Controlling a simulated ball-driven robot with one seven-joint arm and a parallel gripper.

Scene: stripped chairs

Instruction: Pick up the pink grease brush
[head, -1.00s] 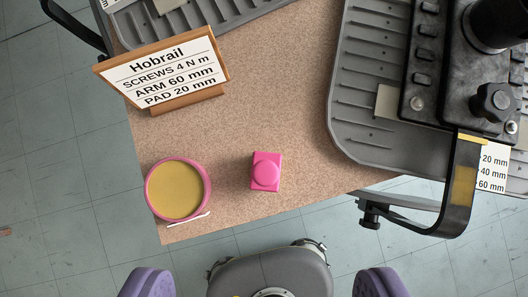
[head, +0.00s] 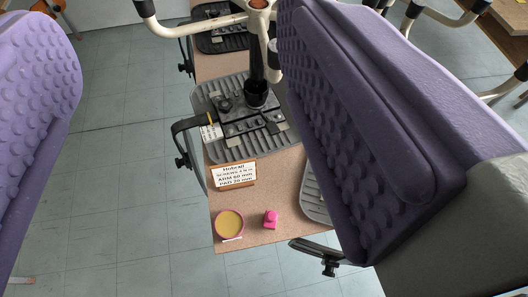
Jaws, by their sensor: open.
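A small pink block with a rounded knob (head: 271,219), which I take for the pink grease brush, stands on the speckled brown board (head: 280,170) near its front edge. Its bristles, if any, cannot be made out. Left of it and apart from it is a pink-rimmed round tub (head: 229,223) of yellow-brown paste. The right pad hides part of the scene.
A sign reading "Hobrail" (head: 233,176) stands behind the tub. A pale stick (head: 232,239) lies by the tub. Grey ribbed plates (head: 282,139) with black clamp hardware (head: 256,95) lie behind. A black bracket (head: 326,257) juts out at the right front. Tiled floor (head: 120,190) is open at left.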

